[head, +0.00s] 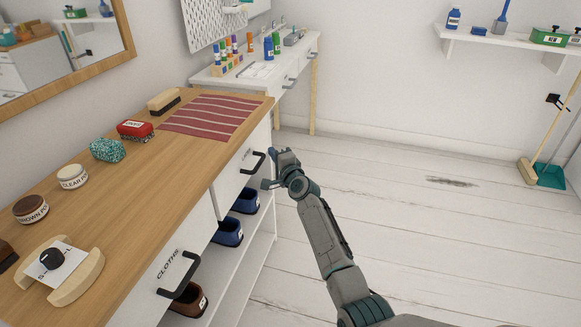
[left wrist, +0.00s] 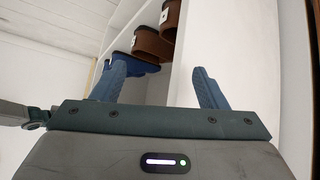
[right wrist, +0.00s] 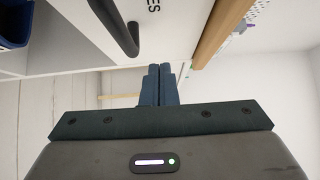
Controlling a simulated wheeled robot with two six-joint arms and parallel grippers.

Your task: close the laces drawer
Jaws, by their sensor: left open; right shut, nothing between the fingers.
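The laces drawer is the far white drawer front (head: 233,178) under the wooden top, with a dark bar handle (head: 257,162). In the right wrist view its handle (right wrist: 118,25) shows upper left, beside the letters "ES"; the rest of its label is out of view. The front looks flush or nearly so; I cannot tell how far it stands out. My right gripper (head: 274,169) is shut and empty, just to the right of the handle; its closed fingers (right wrist: 160,69) show below the drawer front. My left gripper (left wrist: 160,68) is open by the lower shelves, outside the head view.
The nearer cloths drawer (head: 167,275) has its own dark handle (head: 183,280). Shelves below hold blue bins (head: 228,233) and a brown one (head: 190,301). A striped red cloth (head: 212,115) and polish tins lie on the wooden top (head: 140,190).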

